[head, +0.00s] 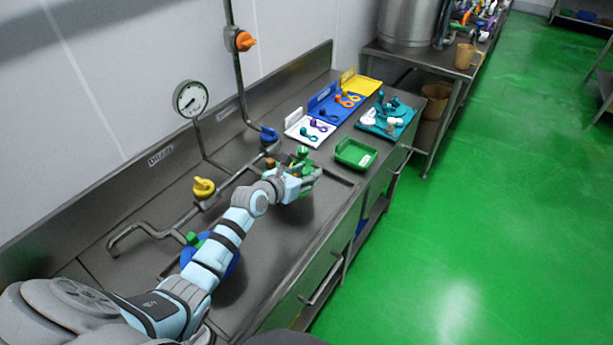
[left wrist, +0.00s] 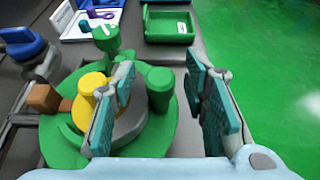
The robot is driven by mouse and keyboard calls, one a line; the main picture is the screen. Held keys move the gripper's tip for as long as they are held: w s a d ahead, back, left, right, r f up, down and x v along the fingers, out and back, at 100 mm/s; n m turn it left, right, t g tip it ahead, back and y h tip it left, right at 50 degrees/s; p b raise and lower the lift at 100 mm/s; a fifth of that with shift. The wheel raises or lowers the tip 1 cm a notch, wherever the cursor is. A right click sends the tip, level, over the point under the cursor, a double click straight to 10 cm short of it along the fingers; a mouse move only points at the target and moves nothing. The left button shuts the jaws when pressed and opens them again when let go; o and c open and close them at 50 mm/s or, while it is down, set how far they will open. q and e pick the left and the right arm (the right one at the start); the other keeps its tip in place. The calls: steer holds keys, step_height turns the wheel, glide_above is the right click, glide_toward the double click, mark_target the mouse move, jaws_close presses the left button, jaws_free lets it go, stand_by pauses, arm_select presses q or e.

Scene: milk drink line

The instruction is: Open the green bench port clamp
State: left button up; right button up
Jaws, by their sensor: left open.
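The green bench port clamp (left wrist: 62,142) is a round green body in the left wrist view, with a yellow knob (left wrist: 92,85) and a grey ring at its middle. A green upright knob (left wrist: 107,38) stands at its far side, and a green rounded lug (left wrist: 160,92) is at its right. My left gripper (left wrist: 158,80) is open. Its left finger hides part of the clamp, and the lug shows between the fingers; I cannot tell if they touch. In the head view my left gripper (head: 306,180) is at the clamp (head: 303,153) and hides most of it. My right gripper is not in view.
A green tray (head: 356,153) lies beyond the gripper, with white, blue, yellow and teal trays of small parts farther along. A blue valve handle (head: 268,134) and pipes run along the wall. A brown block (left wrist: 43,97) is beside the clamp. The bench's front edge is at right.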

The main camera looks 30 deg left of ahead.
arm_select(q)
steer(key=shift+w, duration=0.15)
steer(key=shift+c, duration=0.6)
jaws_close()
